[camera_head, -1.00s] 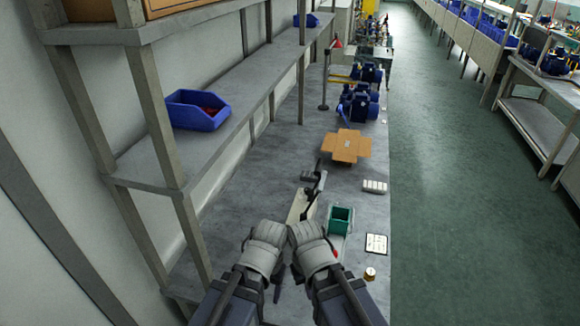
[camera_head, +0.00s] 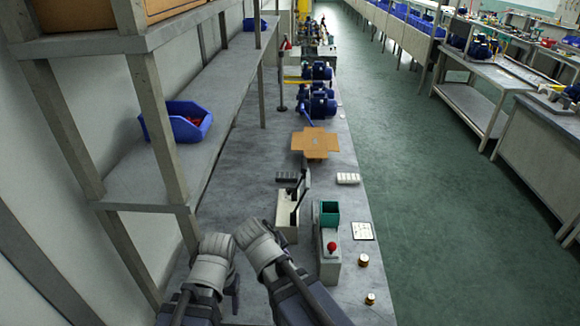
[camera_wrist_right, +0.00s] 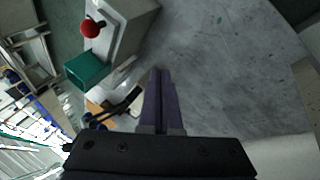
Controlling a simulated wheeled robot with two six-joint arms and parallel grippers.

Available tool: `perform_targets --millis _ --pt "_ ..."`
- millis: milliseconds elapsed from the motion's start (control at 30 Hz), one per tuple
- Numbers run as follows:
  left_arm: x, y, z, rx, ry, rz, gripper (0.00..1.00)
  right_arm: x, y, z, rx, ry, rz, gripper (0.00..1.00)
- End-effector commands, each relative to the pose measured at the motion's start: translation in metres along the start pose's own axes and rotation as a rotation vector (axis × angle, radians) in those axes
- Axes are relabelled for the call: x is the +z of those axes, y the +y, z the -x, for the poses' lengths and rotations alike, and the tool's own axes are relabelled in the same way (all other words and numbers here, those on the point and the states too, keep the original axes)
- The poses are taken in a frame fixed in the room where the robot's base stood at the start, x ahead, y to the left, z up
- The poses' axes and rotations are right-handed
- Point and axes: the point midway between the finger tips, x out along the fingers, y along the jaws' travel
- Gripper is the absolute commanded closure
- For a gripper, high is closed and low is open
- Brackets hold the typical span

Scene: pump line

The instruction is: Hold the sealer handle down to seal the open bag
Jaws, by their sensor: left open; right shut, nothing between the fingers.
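The sealer (camera_head: 286,222) is a pale base on the bench with a dark, raised handle (camera_head: 301,192). Dark bars that look like the handle also show in the right wrist view (camera_wrist_right: 126,107). I cannot make out an open bag in either view. My left gripper (camera_head: 235,292) is open at the lower left of the head view, short of the sealer and apart from it. My right gripper (camera_wrist_right: 160,72) is shut and empty in its wrist view, above bare bench. Its fingers are hidden in the head view.
A grey unit with a red button (camera_head: 332,246) and a green bin (camera_head: 329,213) stands right of the sealer. Beyond lie a flat cardboard piece (camera_head: 315,143) and blue pumps (camera_head: 318,102). A shelf (camera_head: 165,180) borders the left. Small brass parts (camera_head: 363,260) lie at the right edge.

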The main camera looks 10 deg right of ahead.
Motion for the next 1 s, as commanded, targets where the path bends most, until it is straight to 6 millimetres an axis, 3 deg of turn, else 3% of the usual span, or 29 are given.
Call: perform_targets --millis 333,500,633,800,1000 --pt "0.000 0.000 -0.004 0.000 0.000 0.000 0.34 -0.069 0.059 0.005 0.267 0.247 -0.011 1.00" --pt "0.000 0.001 -0.006 0.000 0.000 0.000 0.34 -0.121 0.093 0.027 0.447 0.449 0.030 1.00" --pt "0.000 0.001 -0.007 0.000 0.000 0.000 0.34 -0.152 0.107 0.046 0.547 0.576 0.080 1.00" --pt "-0.001 0.001 -0.008 0.000 0.000 0.000 0.34 -0.174 0.113 0.063 0.618 0.673 0.133 1.00" --pt "-0.001 0.001 -0.009 0.000 0.000 0.000 0.34 -0.182 0.114 0.069 0.641 0.706 0.155 1.00"
